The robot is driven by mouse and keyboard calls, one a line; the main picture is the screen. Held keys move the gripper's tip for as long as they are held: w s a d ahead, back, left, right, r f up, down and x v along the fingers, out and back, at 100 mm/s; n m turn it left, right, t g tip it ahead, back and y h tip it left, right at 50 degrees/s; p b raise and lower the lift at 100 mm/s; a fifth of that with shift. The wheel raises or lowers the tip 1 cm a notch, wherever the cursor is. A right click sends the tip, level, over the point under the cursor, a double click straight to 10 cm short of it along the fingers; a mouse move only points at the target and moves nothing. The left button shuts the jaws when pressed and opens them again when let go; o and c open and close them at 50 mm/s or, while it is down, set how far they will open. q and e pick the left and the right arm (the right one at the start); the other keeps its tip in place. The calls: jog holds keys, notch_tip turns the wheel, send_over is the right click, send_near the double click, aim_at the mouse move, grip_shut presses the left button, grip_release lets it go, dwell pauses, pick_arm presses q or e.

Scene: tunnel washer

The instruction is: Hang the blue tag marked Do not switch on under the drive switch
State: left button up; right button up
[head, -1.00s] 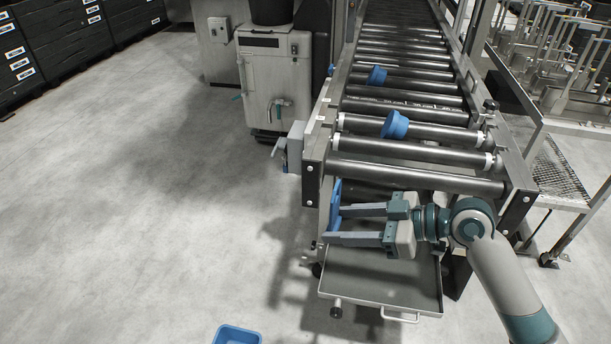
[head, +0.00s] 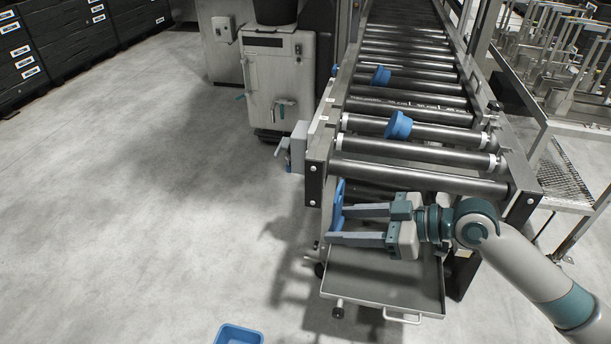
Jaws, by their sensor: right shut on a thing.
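The blue tag (head: 338,203) is at the fingertips of my right gripper (head: 334,222), at the front left corner of the roller conveyor. It shows nearly edge-on, so its writing cannot be read. My right gripper is shut on it, pointing left, above the metal tray. A grey box with a lever (head: 296,146), perhaps the drive switch, sits on the conveyor's left side, up and left of the tag and apart from it. My left gripper is not in view.
The roller conveyor (head: 420,173) carries a blue cup-like piece (head: 398,126) and another blue piece (head: 381,76). A metal tray (head: 385,281) hangs below its front end. A blue bin (head: 238,335) stands on the floor. The floor at left is clear.

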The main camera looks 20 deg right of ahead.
jog(key=shift+a+f, duration=0.1)
dwell(0.3)
jog(key=shift+w+a+f+m+t, duration=0.3)
jog(key=shift+w+a+f+t, duration=0.1)
jog(key=shift+a+f, duration=0.2)
jog(key=shift+w+d+f+m+t+h, duration=0.35)
jog(key=shift+m+t+h, duration=0.5)
jog(key=shift+m+h, duration=0.9)
jog(key=shift+w+d+f+m+t+h, duration=0.1)
jog(key=shift+w+f+m+t+h, duration=0.6)
jog(key=shift+m+h, duration=1.05)
jog(key=shift+w+d+f+m+t+h, duration=0.3)
jog(key=shift+m+t+h, duration=0.65)
jog(key=shift+m+h, duration=0.8)
jog(key=shift+a+r, duration=0.1)
jog(key=shift+a, duration=0.05)
